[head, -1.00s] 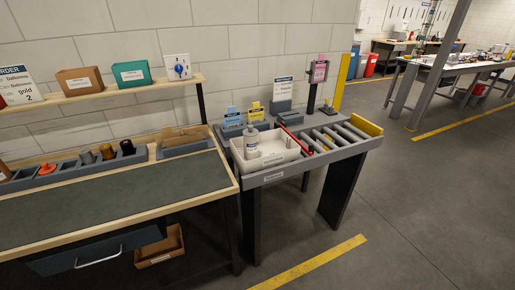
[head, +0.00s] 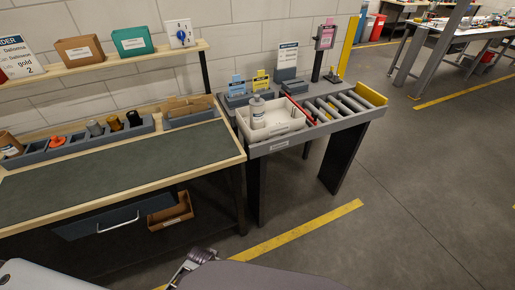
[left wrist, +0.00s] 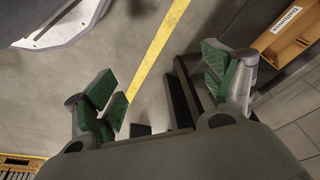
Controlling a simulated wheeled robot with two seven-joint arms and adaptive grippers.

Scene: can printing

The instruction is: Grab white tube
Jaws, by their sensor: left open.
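A small, thin item also stands in the bin, too small to identify. In the left wrist view, my left gripper (left wrist: 165,88) has its green-padded fingers wide apart, with nothing between them. It is over the floor, well away from the bin. A metal gripper part shows at the bottom of the head view, with its fingertips unclear. My right gripper is not seen.
A workbench (head: 110,166) with a green mat stands left of the roller bench (head: 355,122). A rack with several stamps lies along its back edge. A cardboard box (head: 170,213) sits below the bench. A yellow floor line (head: 300,233) crosses open floor in front.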

